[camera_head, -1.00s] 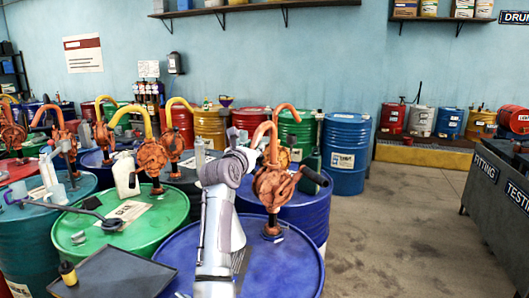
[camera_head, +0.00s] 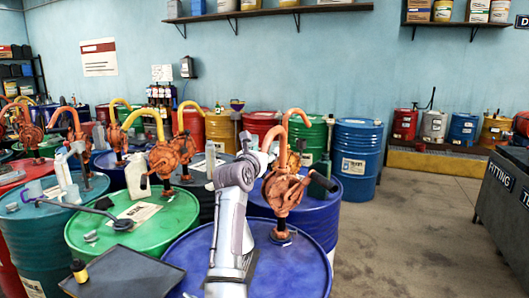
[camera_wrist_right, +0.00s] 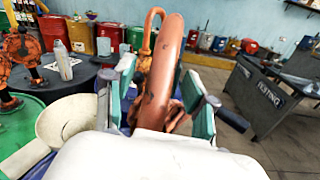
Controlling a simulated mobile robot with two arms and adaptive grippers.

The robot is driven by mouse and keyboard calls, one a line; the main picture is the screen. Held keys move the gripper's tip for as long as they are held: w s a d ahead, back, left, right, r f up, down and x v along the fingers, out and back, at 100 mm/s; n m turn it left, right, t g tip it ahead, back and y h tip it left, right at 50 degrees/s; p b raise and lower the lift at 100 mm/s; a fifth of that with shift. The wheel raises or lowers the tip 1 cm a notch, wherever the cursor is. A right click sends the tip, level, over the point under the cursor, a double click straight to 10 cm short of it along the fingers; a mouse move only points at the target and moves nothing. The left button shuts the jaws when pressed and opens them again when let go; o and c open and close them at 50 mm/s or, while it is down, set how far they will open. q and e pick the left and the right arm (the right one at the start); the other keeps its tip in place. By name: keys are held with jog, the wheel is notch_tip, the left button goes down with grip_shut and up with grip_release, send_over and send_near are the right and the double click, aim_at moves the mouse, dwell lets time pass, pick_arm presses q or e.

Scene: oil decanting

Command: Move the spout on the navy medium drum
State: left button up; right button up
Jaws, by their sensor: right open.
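The navy medium drum (camera_head: 270,265) stands at the front of the head view, a blue drum with an orange-brown rotary pump (camera_head: 285,190) on its lid. The pump's curved reddish spout (camera_wrist_right: 163,75) fills the middle of the right wrist view. My right gripper (camera_head: 264,156) is at the upper left of the pump in the head view. In the wrist view its green-padded fingers (camera_wrist_right: 160,98) are open, one on each side of the spout. I cannot tell whether a pad touches it. The gripper body hides the spout's near end. My left gripper is not in view.
A green drum (camera_head: 165,222) with a black tray (camera_head: 120,276) beside it stands left. Other drums with pumps crowd behind, and a second pump's spout rises close behind the right gripper. A grey bench (camera_head: 503,205) stands right. The floor (camera_head: 405,235) between is clear.

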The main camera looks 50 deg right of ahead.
jog(key=v, duration=1.2)
